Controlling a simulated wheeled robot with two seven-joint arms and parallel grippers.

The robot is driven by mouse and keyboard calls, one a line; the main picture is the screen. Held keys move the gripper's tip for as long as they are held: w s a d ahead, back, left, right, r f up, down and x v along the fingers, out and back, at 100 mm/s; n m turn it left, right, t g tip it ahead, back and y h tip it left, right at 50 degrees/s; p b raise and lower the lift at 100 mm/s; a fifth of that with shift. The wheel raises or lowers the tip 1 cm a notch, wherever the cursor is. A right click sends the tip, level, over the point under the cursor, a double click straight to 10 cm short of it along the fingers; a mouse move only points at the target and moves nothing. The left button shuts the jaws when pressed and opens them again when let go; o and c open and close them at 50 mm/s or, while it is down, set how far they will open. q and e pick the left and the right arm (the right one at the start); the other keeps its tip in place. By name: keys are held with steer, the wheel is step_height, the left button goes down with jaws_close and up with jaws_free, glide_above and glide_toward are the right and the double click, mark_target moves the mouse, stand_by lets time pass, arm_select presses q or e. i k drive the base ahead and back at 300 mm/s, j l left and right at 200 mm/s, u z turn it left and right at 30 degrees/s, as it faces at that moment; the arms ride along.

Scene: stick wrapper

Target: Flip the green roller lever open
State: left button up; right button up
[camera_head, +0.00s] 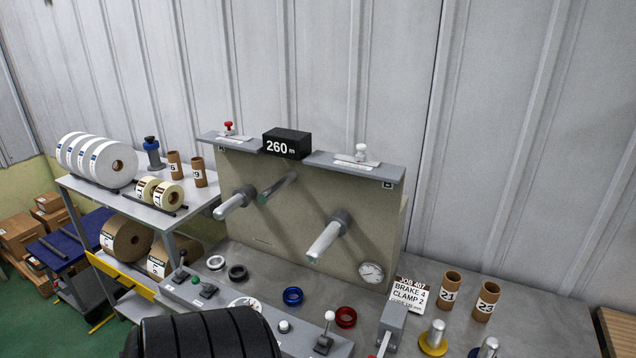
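A short roller with a green end (276,188) sticks out of the upper middle of the upright beige panel (300,225), below the black "260 m" display (287,144). It lies between two larger pale rollers, a left one (233,204) and a right one (326,238). I cannot make out a separate lever on the green-ended roller, nor whether one is open. Neither of my grippers can be seen.
A console (215,294) with small levers and knobs runs along the front. Blue (292,296) and red (345,317) rings lie behind it. Cardboard tubes (450,290) and a "JOB 407" card (409,295) stand right. A shelf (150,204) with rolls stands left. A black ribbed shape covers the bottom.

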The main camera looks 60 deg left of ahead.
mark_target(196, 280)
steer(key=u, duration=2.8)
